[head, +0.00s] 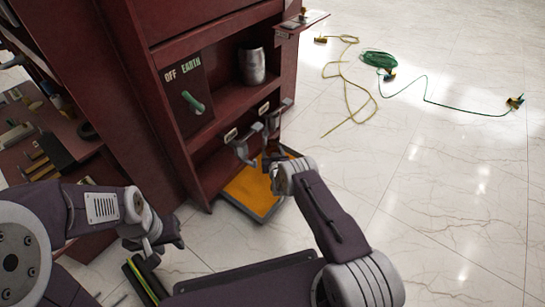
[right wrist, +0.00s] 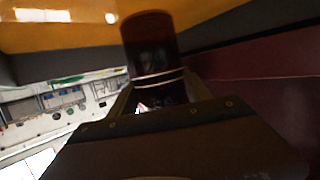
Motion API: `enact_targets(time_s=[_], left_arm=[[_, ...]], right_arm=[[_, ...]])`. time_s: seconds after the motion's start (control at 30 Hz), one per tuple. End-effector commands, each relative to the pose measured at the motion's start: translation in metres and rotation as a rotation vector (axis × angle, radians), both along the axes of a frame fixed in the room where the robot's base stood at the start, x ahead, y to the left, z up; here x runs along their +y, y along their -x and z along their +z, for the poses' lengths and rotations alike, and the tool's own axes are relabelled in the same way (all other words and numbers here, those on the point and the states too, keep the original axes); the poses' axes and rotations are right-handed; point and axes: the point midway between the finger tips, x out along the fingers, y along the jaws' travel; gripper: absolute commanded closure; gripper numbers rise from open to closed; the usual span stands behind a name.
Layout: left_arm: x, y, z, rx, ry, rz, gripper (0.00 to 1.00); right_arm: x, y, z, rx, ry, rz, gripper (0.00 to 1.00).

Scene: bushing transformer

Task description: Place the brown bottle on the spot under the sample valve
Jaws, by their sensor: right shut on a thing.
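The brown bottle (right wrist: 152,48) is dark and glossy in the right wrist view, with a pale ring around it. My right gripper (right wrist: 160,88) is shut on it, one finger on each side. In the head view, my right wrist (head: 290,178) is low at the cabinet's front, above the orange tray, and it hides the fingers and bottle. Two grey valve-like fittings (head: 243,148) stick out from the cabinet beside that wrist; I cannot tell which is the sample valve. The marked spot is not clearly visible. My left gripper (head: 160,240) is at lower left, holding nothing visible; its jaw opening is unclear.
The dark red cabinet (head: 215,40) carries an OFF/EARTH switch (head: 193,102) and a grey metal canister (head: 252,63) on a shelf. The orange tray (head: 246,190) has a grey rim. Cables (head: 378,58) lie at upper right; the floor at right is clear.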

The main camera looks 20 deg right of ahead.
Motion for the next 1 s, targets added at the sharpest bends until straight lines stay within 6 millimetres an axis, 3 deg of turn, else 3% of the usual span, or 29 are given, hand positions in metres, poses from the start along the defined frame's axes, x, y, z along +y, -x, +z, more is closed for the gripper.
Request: enact_targets(time_s=[0.27, 0.3, 0.33, 0.7, 1.0], left_arm=[[0.000, 0.000, 0.003, -0.001, 0.000, 0.000, 0.64], [0.000, 0.000, 0.003, -0.001, 0.000, 0.000, 0.64], [0.000, 0.000, 0.003, -0.001, 0.000, 0.000, 0.64], [0.000, 0.000, 0.003, -0.001, 0.000, 0.000, 0.64], [0.000, 0.000, 0.056, -0.001, 0.000, 0.000, 0.64]], right_arm=[[0.000, 0.000, 0.000, 0.001, 0.000, 0.000, 0.93], [0.000, 0.000, -0.001, 0.003, 0.000, 0.000, 0.38], [0.000, 0.000, -0.001, 0.003, 0.000, 0.000, 0.34], [0.000, 0.000, 0.003, 0.002, 0.000, 0.000, 0.34], [0.002, 0.012, 0.014, 0.005, -0.001, 0.000, 0.34]])
